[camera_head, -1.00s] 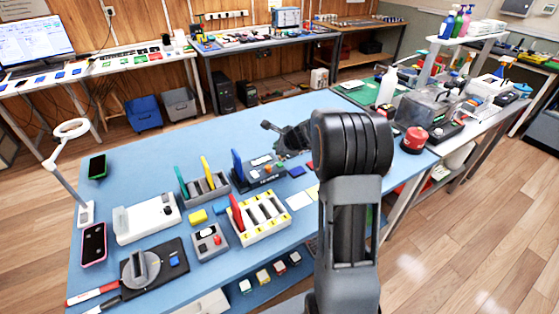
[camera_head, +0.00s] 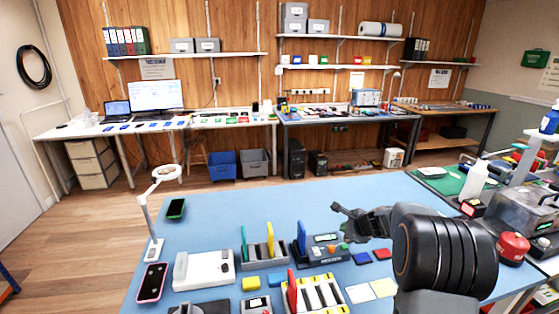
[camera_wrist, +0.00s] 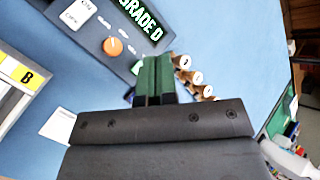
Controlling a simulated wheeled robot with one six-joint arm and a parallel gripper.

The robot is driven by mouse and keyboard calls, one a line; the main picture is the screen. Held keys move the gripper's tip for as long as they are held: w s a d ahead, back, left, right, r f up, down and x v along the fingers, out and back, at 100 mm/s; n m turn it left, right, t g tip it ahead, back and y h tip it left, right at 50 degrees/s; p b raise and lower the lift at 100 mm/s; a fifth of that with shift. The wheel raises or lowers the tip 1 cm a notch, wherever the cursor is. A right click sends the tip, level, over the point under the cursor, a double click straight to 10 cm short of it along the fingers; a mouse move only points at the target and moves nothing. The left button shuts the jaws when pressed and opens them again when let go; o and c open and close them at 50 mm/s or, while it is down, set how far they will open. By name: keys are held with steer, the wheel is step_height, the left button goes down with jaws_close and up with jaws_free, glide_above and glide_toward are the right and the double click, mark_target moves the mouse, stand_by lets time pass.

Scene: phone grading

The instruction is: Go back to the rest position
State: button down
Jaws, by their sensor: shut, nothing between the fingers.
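My gripper (camera_head: 338,209) is at the end of my dark arm, above the blue table (camera_head: 235,215), over its right part in the head view. Its fingers (camera_wrist: 153,62) are shut with nothing between them in the wrist view. A dark grading device (camera_head: 326,252) with an orange knob stands just in front of it; the wrist view shows its display reading "GRADE D" (camera_wrist: 140,22). Two phones lie at the table's left: one with a green edge (camera_head: 176,208) and one with a pink edge (camera_head: 152,283).
A white lamp (camera_head: 150,215) stands at the table's left edge. A slotted rack (camera_head: 265,258) and a white-yellow tray (camera_head: 318,293) stand near the device. A red round item (camera_head: 513,246) is at the right. The table's back middle is clear.

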steer(key=s+a+n+g, duration=0.1)
steer(key=s+a+n, duration=0.1)
steer(key=s+n, duration=0.2)
steer(key=s+a+n+g, duration=0.2)
steer(key=s+n, duration=0.1)
steer(key=s, duration=0.2)
steer(key=s+a+n+g, duration=0.2)
steer(key=s+n, duration=0.2)
steer(key=s, duration=0.1)
steer(key=shift+a+n+p, duration=0.3)
steer(key=shift+p, duration=0.05)
steer(key=s+a+r+n+h+p, duration=0.1)
steer(key=s+a+r+n, duration=0.1)
steer(key=s+r+n, duration=0.2)
steer(key=s+a+r+n+h, duration=0.2)
steer(key=s+r+n, duration=0.3)
steer(key=s, duration=0.6)
steer(key=shift+s+a+n+p, duration=0.15)
steer(key=shift+a+n+p, duration=0.2)
steer(key=shift+a+n, duration=0.3)
